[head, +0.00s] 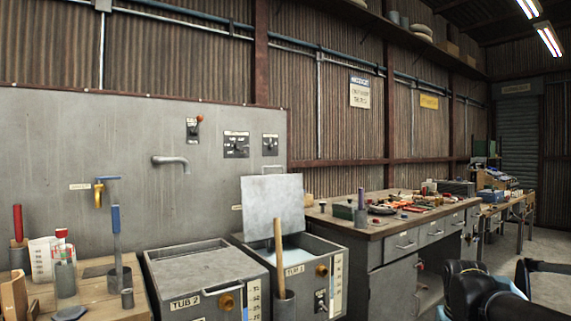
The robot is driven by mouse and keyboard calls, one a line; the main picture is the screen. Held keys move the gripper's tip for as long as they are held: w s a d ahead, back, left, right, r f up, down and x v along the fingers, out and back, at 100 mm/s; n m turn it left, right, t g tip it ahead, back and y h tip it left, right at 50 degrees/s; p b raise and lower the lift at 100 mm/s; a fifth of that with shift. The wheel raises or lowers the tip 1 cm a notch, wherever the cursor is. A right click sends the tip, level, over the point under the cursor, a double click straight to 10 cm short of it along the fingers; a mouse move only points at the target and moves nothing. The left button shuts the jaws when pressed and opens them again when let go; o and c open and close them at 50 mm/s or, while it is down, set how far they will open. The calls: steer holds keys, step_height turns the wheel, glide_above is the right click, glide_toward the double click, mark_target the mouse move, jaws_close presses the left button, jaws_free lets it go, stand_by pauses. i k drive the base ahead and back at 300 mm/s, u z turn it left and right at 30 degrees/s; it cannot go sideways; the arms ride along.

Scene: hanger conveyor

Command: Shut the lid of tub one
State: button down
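Tub 1 (331,267) is a grey metal box labelled "TUB 1", standing right of tub 2. Its lid (273,205) is a flat grey plate with a handle (273,168) along its top edge. The lid stands raised, nearly upright, at the back of the tub. The tub's opening shows pale liquid inside. A wooden stick (278,245) stands in a grey holder (284,305) in front of the tub and covers part of its front. Dark parts of my arm show at the lower right, apart from the tub. I cannot make out my gripper there.
Tub 2 (188,298) on the left has its lid down. A workbench (356,227) with scattered tools stands right of tub 1. A tap (170,161) and switches are on the wall panel behind. A wooden table (92,276) with tools is at the left.

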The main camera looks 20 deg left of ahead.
mark_target(265, 199)
steer(key=u, duration=0.5)
steer(key=i, duration=0.9)
steer(key=u, duration=0.6)
